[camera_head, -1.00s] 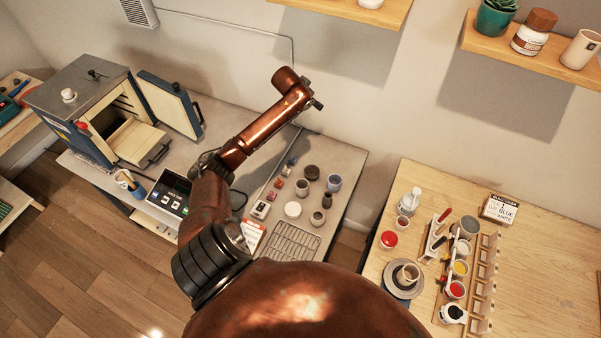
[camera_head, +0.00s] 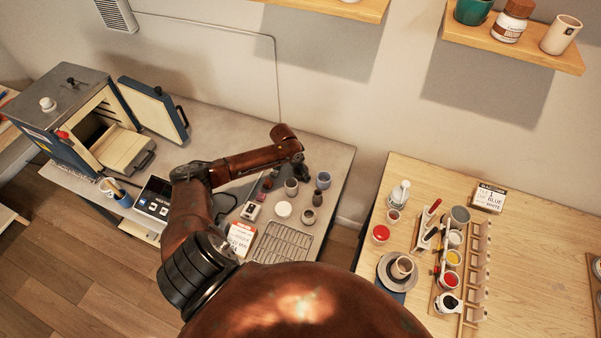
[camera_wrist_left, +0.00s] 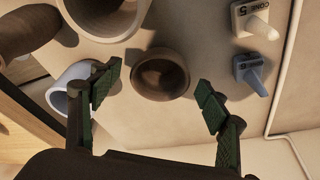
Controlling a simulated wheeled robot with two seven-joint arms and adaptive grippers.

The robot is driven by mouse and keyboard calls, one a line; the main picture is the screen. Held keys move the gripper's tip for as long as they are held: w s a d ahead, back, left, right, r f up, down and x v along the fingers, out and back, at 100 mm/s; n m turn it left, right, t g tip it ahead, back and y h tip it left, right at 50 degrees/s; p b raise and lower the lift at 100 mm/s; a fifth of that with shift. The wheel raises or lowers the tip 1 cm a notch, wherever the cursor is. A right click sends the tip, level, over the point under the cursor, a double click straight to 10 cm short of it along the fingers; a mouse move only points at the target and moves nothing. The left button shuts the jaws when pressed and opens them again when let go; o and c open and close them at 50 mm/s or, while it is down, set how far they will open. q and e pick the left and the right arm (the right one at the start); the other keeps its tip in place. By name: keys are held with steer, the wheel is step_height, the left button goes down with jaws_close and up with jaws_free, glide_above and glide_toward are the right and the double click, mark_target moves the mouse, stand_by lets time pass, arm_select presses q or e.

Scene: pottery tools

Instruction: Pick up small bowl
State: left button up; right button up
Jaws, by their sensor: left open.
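A small, round, dark brown bowl (camera_wrist_left: 160,76) stands upright on the grey table, its open mouth facing my wrist camera. My left gripper (camera_wrist_left: 158,95) is open, with one finger on each side of the bowl's near edge. I cannot tell whether the fingers touch it; nothing is held. In the head view my left gripper (camera_head: 303,172) is over the back of the pottery group and hides the bowl. My right gripper is not in view.
A blue-grey cup (camera_wrist_left: 72,88) stands close beside the left-hand finger. A brown cup (camera_head: 291,187), a vase (camera_head: 317,199) and a white round piece (camera_head: 283,209) stand nearby. A wire rack (camera_head: 284,243) lies in front. The kiln (camera_head: 75,115) is at left.

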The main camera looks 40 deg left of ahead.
arm_select(q)
steer(key=shift+x, duration=0.95)
steer(key=c, duration=1.3)
